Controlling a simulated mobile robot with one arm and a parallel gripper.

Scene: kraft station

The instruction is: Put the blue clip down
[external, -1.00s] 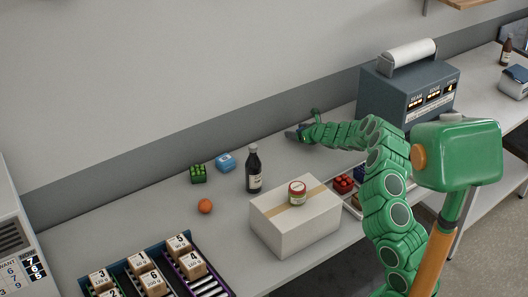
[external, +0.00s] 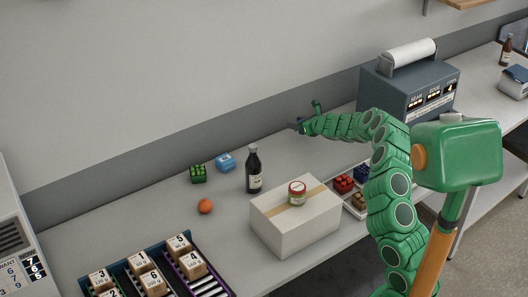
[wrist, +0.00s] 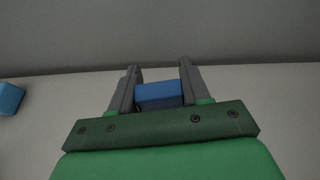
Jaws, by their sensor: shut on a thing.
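The blue clip (wrist: 160,95) shows as a blue block between the two grey fingers of my gripper (wrist: 158,85) in the wrist view. The fingers are shut on it, one on each side. In the external view my gripper (external: 298,126) is near the back of the bench, to the right of the dark bottle and left of the grey machine. The clip is too small to make out clearly there. I cannot tell exactly how high it is above the bench.
A blue block (external: 225,162), a green block (external: 198,174), an orange ball (external: 205,206) and a dark bottle (external: 253,169) stand to the left. A white box (external: 295,226) carries a jar (external: 297,193). A grey machine (external: 385,88) stands right.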

